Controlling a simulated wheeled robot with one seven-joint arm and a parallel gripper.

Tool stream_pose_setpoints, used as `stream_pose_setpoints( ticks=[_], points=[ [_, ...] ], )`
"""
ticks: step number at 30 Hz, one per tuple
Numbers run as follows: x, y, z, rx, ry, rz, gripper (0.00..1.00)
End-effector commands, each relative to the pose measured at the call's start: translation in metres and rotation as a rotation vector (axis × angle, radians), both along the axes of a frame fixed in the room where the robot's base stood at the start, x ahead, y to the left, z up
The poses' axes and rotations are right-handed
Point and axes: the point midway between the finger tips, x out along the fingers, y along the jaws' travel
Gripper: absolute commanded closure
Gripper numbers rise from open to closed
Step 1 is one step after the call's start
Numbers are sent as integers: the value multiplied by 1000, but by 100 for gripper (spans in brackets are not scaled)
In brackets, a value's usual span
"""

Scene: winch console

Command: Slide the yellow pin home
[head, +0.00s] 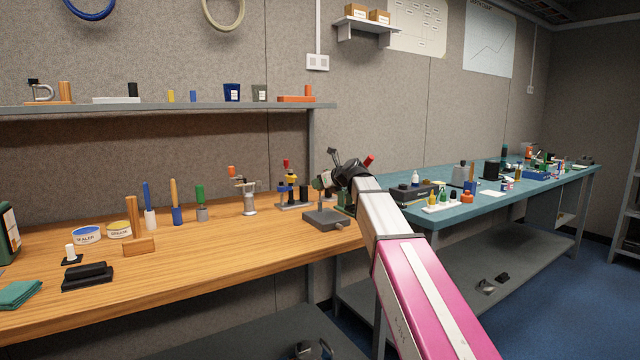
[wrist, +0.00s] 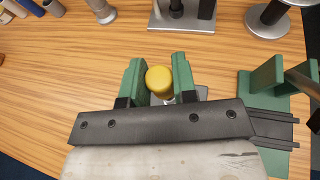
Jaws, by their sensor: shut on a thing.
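The yellow pin (wrist: 159,78) shows in the wrist view as a round yellow head. My gripper (wrist: 158,82) has its two green fingers on either side of the head and is shut on it. A small part of a grey plate (wrist: 203,92) shows below the fingers; how deep the pin sits is hidden. In the head view my arm reaches over the right end of the wooden bench, above a dark grey block (head: 326,219). The pin cannot be made out there, and my arm hides part of that spot.
A grey plate with dark posts (wrist: 181,20) and a round-based post (wrist: 268,20) stand beyond. Bare wood (wrist: 75,75) lies left. A teal bench (head: 505,205) holds several items.

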Motion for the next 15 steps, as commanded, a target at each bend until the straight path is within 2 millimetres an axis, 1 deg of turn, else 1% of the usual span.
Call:
stream_pose_setpoints(
  ticks=[15],
  points=[
    [0, 0, -11, -1, -1, 0, 97]
  ],
)
